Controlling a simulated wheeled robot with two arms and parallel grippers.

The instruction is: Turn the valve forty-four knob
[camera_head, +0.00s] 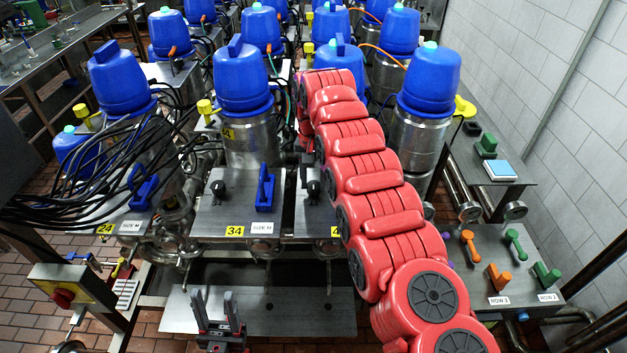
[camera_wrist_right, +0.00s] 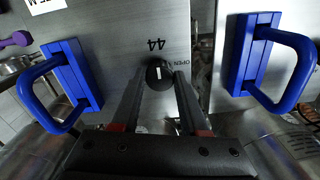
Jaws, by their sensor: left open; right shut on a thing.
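The valve forty-four knob (camera_wrist_right: 159,71) is round and black with a white mark. It sits on a steel panel below an upside-down "44" in the right wrist view. My right gripper (camera_wrist_right: 160,84) has one finger on each side of the knob and is shut on it. In the head view a black knob (camera_head: 313,188) shows beside my red right arm, which hides most of panel 44 and my right gripper. My left gripper (camera_head: 217,318) is open and empty, low in front of the panels, fingers pointing up.
Panel 34 (camera_head: 205,215) has its own black knob (camera_head: 218,188) and a blue handle (camera_head: 265,188). Blue handles (camera_wrist_right: 72,80) and (camera_wrist_right: 262,60) flank my right gripper. Blue-topped steel vessels (camera_head: 243,80) and cables stand behind. A side table with coloured handles (camera_head: 500,278) is at right.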

